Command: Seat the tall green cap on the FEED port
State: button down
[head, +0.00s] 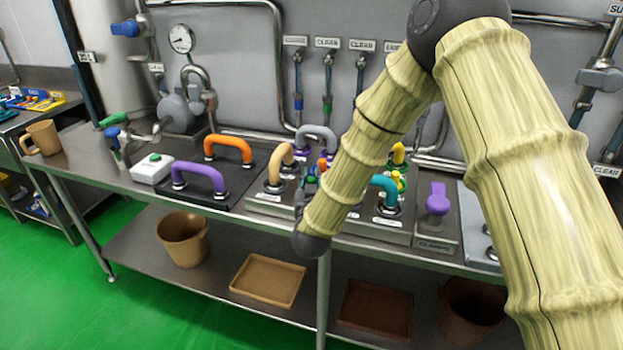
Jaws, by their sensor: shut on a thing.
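I cannot pick out the tall green cap. Small yellow and green parts (397,180) show just right of the forearm, but I cannot tell what they are. I cannot read a FEED label. The grey station plates (268,205) carry curved hose pieces, including a tan one (281,160) and a teal one (384,188). The forearm covers the middle of the station.
A purple hose (198,177) and an orange hose (228,148) arch over a black plate. A white button box (152,168) and a brown mug (43,138) stand left. A purple handle (438,198) stands right. The lower shelf holds a bucket (183,240) and a tray (267,281).

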dwell(0.3)
jog(key=c, duration=1.2)
grip_release()
jog(key=shift+c, duration=0.2)
jog(key=shift+s, duration=0.1)
jog(key=s, duration=1.2)
jog(key=shift+d+f, duration=0.1)
